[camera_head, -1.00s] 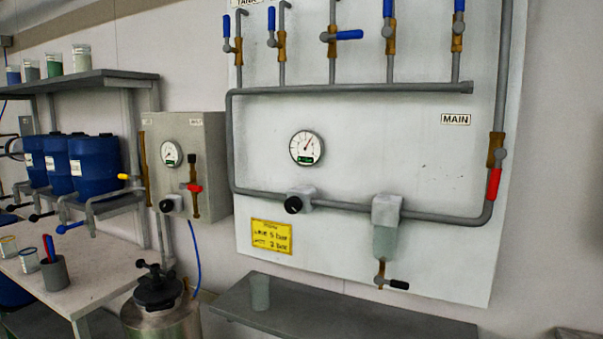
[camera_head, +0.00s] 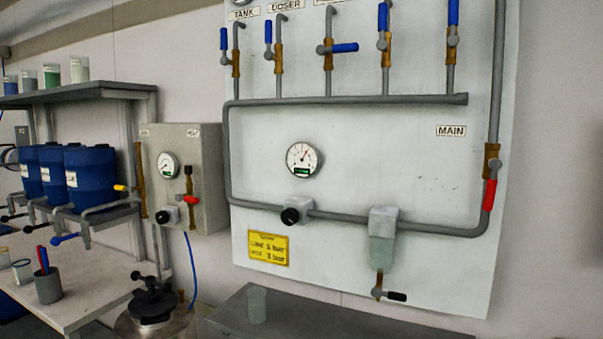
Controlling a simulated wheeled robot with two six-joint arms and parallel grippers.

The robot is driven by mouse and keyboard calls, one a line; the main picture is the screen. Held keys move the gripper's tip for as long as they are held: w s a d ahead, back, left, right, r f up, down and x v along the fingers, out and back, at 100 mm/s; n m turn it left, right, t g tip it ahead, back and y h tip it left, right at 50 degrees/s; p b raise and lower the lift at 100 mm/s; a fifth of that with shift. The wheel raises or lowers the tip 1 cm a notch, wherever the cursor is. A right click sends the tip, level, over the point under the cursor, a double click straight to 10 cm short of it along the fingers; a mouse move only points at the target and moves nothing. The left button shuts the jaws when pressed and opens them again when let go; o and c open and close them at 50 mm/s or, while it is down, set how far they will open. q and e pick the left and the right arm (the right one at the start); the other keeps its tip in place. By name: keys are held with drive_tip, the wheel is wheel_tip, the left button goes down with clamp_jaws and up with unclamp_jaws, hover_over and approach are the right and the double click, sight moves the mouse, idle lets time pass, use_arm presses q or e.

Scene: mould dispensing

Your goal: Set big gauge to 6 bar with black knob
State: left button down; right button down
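The big gauge (camera_head: 304,159) is a round white dial with a green band on the large white panel. The black knob (camera_head: 290,216) sits on a white regulator body (camera_head: 300,204) in the grey pipe below the gauge. A smaller gauge (camera_head: 168,165) and a second black knob (camera_head: 163,216) are on the grey box at the left. Neither of my grippers shows in the head view, and nothing touches the knob.
A grey bench (camera_head: 330,318) with a cup (camera_head: 257,304) stands below the panel. A lidded metal pot (camera_head: 155,310) and blue drums (camera_head: 95,175) are at left.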

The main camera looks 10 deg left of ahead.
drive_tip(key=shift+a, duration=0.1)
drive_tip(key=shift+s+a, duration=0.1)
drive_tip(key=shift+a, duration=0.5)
